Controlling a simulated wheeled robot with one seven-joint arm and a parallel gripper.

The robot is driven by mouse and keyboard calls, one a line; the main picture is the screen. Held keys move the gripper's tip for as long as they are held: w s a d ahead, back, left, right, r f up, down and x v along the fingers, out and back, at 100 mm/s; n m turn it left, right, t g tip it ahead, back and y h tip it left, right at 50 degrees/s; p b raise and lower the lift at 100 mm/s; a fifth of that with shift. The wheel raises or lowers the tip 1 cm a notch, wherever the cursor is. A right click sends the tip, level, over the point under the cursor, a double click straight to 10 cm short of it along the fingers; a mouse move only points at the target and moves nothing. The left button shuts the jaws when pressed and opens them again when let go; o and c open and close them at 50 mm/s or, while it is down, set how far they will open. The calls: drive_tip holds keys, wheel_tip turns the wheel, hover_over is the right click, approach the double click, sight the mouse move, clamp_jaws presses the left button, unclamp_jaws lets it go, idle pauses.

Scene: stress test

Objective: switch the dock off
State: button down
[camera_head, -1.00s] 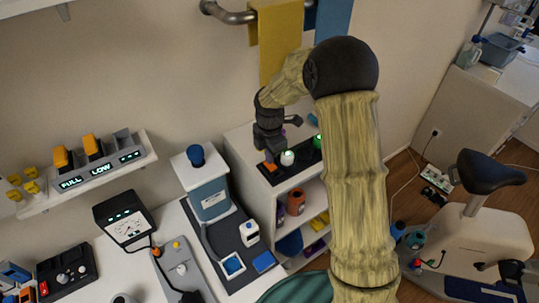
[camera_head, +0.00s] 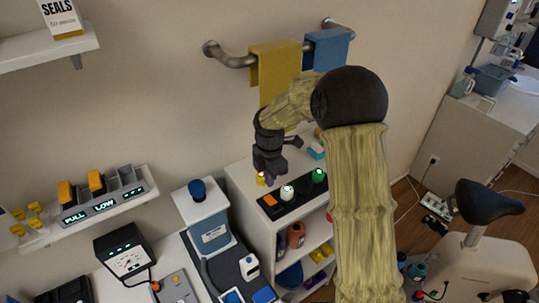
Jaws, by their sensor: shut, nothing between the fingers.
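A long black panel (camera_head: 300,204), probably the dock, lies on top of the white cabinet. It carries an orange switch (camera_head: 270,200) at its left end, a white round knob (camera_head: 287,193) with a greenish glow, and a green lit button (camera_head: 318,176) towards the right. A small red and yellow glowing light (camera_head: 261,179) shows beside my fingers. My gripper (camera_head: 267,180) is shut and empty, pointing down just behind and above the orange switch. I cannot tell whether it touches anything. My arm hides the panel's right end.
A blue-and-white dispenser (camera_head: 210,220) stands left of the white cabinet (camera_head: 252,215). A wall shelf (camera_head: 95,218) with FULL and LOW displays is further left. Yellow (camera_head: 275,70) and blue (camera_head: 326,48) towels hang on a rail above.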

wheel_tip(320, 180, up, 8)
drive_tip(key=b, duration=0.2)
drive_tip(key=shift+r, duration=0.2)
drive_tip(key=shift+w+f, duration=0.1)
drive_tip(key=s+d+f+m+t+b, duration=0.1)
drive_tip(key=s+d+f+m+b, duration=0.2)
drive_tip(key=s+m, duration=0.7)
drive_tip(key=s+d+f+m+t+b, duration=0.1)
drive_tip(key=s+d+f+m+b, duration=0.1)
drive_tip(key=s+d+f+m, duration=0.6)
drive_tip(key=s+m, duration=0.2)
drive_tip(key=m, duration=0.4)
drive_tip(key=shift+s+f+b, duration=0.2)
drive_tip(key=shift+s+b, duration=0.2)
drive_tip(key=shift+s, duration=0.1)
